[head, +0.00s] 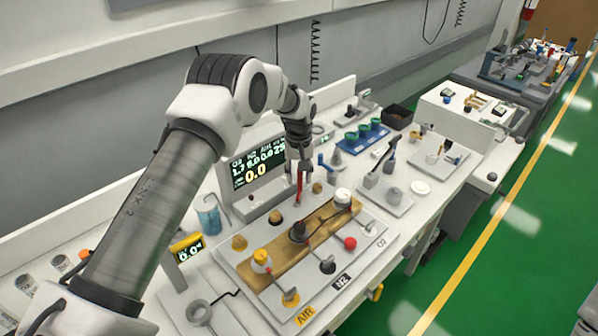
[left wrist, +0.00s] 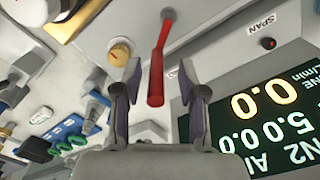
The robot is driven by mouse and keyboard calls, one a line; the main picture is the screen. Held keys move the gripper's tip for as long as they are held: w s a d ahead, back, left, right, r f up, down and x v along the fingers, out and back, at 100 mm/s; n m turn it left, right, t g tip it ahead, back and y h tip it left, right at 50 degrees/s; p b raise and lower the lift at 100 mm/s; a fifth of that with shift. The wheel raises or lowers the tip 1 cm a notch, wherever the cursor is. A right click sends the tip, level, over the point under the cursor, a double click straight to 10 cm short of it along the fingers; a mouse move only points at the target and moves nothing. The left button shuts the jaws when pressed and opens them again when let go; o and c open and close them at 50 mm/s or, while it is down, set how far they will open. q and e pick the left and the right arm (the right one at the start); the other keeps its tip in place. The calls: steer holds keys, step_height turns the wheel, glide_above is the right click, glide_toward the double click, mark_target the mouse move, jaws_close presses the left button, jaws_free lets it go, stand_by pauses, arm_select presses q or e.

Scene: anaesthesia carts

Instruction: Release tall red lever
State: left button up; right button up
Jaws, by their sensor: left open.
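The tall red lever (head: 299,186) stands upright on the panel just in front of the display. In the left wrist view the red lever (left wrist: 157,62) runs between the two fingers, with a visible space on each side. My left gripper (head: 303,166) is above and around the lever's upper part and is open. In the left wrist view its fingers (left wrist: 160,78) flank the lever without closing on it. My right gripper is not in view.
The display (head: 258,163) stands close by the lever. A yellowish knob (left wrist: 120,52) is beside it. The board (head: 285,248) with several knobs lies nearer. Green-topped cups (head: 363,131) and a dark bin (head: 397,116) are farther back. The green floor at right is clear.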

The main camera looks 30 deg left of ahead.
arm_select(q)
steer(key=shift+w+f, duration=0.55)
steer(key=shift+f, duration=0.25)
steer(key=shift+s+r, duration=0.3)
steer(key=shift+c, duration=0.9)
jaws_close()
steer(key=shift+d+m+b, duration=0.4)
steer(key=shift+d+m, duration=0.05)
steer(key=shift+m, duration=0.65)
steer(key=m, duration=0.1)
steer(key=d+m, duration=0.1)
steer(key=m, duration=0.1)
steer(key=shift+d, duration=0.15)
